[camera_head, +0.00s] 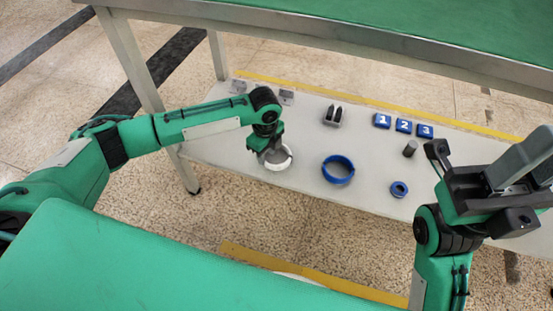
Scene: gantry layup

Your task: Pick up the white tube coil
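The white tube coil (279,165) lies on the grey lower shelf at the left, below the end of my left arm. My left gripper (268,153) points down at the coil's far left rim, and its fingers overlap the coil in the view. The fingertips are small and partly hidden, so I cannot tell whether they are open or shut, or whether they touch the coil. My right gripper (518,168) is raised at the right, with its two grey fingers apart and nothing seen between them.
A blue ring (325,172) lies right of the coil, and a smaller blue roll (398,189) farther right. Blue numbered blocks (403,126), a dark cylinder (410,149) and a small holder (333,117) stand behind. The green-topped table (400,30) overhangs the grey shelf (230,148).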

